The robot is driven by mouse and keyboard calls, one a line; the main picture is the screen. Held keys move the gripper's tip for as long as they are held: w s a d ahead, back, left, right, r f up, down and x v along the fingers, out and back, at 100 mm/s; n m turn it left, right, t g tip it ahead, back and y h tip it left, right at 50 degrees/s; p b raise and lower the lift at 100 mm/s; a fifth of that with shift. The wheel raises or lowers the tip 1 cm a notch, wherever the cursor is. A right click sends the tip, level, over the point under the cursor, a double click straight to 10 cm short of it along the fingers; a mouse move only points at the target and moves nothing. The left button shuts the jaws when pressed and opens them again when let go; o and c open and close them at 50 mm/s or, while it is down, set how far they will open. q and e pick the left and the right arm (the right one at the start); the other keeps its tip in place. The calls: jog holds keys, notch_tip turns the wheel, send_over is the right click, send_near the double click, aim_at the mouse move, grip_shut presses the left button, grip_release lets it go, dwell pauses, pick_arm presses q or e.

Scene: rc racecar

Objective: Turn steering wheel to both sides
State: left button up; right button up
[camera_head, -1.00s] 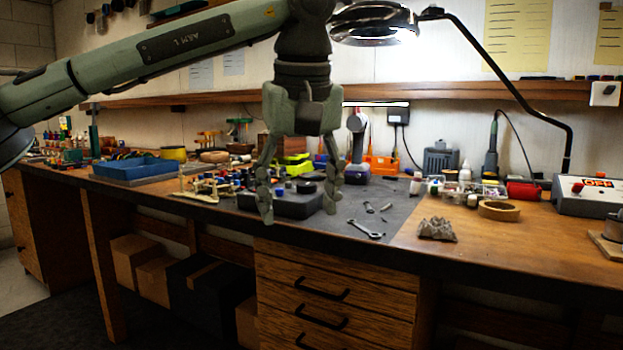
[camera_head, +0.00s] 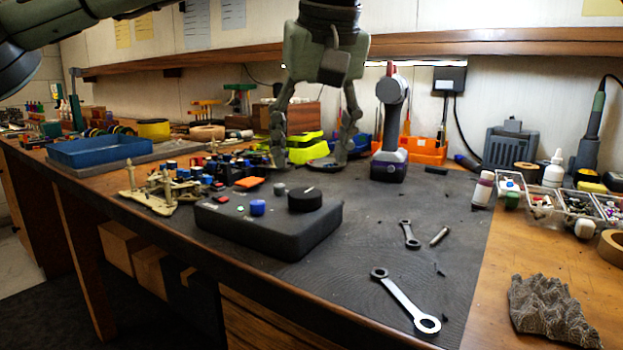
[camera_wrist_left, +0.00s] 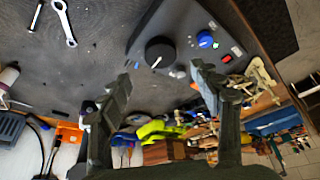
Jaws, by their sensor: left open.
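A dark grey controller box (camera_head: 270,225) lies on the workbench mat. On its top is a round black knob (camera_head: 305,199) with a white mark, the part most like a steering wheel. A smaller blue knob (camera_head: 257,208) and a red button (camera_head: 222,199) sit beside it. My left gripper (camera_head: 310,158) is open and empty, pointing down, and appears above and behind the box in the head view. In the left wrist view the open fingers (camera_wrist_left: 163,80) straddle the line to the black knob (camera_wrist_left: 160,53), apart from it. My right gripper is in no view.
Wrenches (camera_head: 405,300) lie right of the box. A cordless drill (camera_head: 391,130) stands behind. A pale chassis frame (camera_head: 160,192) and small parts lie left, near a blue tray (camera_head: 98,150). A grey rocky lump (camera_head: 548,312) is at front right. The mat's middle is fairly clear.

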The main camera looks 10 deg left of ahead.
aim_at(304, 193)
pick_arm(q)
jog(key=x, duration=0.6)
jog(key=shift+a+f, duration=0.1)
jog(key=shift+f, duration=0.3)
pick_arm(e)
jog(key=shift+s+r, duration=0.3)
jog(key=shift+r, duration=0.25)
pick_arm(q)
jog(key=c, duration=1.2)
